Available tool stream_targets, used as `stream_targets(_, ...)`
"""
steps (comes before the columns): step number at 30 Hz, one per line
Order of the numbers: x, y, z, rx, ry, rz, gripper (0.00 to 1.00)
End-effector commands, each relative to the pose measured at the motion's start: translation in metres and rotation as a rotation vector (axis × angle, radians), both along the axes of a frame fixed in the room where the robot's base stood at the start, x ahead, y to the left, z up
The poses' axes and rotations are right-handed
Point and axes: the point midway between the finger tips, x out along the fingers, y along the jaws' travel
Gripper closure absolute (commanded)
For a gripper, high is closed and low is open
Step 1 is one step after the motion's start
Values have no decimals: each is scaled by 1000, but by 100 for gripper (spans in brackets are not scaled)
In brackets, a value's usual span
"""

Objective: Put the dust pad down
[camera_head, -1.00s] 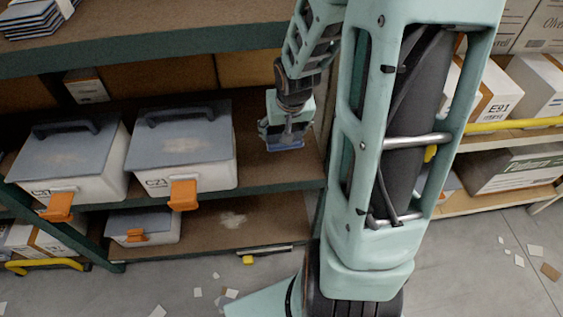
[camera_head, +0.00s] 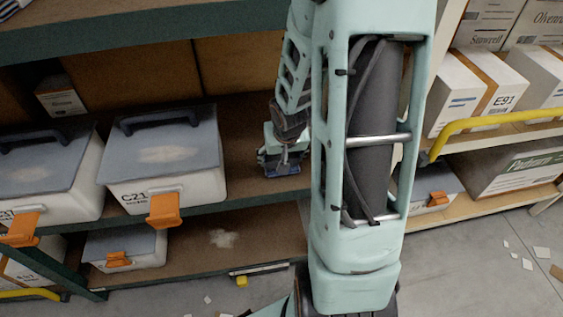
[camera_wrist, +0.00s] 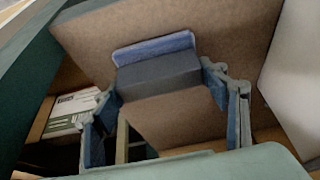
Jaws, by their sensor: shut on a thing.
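My gripper (camera_head: 283,155) is at the middle shelf, right of the grey-lidded C21 box. In the wrist view my gripper (camera_wrist: 160,70) has its fingers on both sides of the dust pad, a dark grey block (camera_wrist: 160,76) with a blue face (camera_wrist: 155,48). The pad is held between the fingertips. In the head view the pad (camera_head: 283,170) shows as a small blue-grey piece under the gripper, over the brown shelf board (camera_head: 245,150). I cannot tell whether it touches the board.
The C21 box (camera_head: 165,190) with a dusty lid and orange latch stands left of the gripper. Another such box (camera_head: 45,180) is farther left. A dusty patch (camera_head: 223,238) marks the lower shelf. Bare board lies between box and gripper.

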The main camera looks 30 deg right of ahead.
Motion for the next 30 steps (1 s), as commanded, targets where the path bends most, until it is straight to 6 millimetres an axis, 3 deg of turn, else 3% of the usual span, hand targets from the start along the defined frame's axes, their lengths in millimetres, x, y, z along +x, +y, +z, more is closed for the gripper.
stream_targets(1, 0, 0, -8, 0, 0, 1, 61)
stream_targets(12, 0, 0, -11, -1, -2, 0, 61)
stream_targets(13, 0, 0, -11, -1, -2, 0, 32)
stream_targets(17, 0, 0, -10, -1, -2, 0, 17)
stream_targets(30, 0, 0, -1, -1, -2, 0, 15)
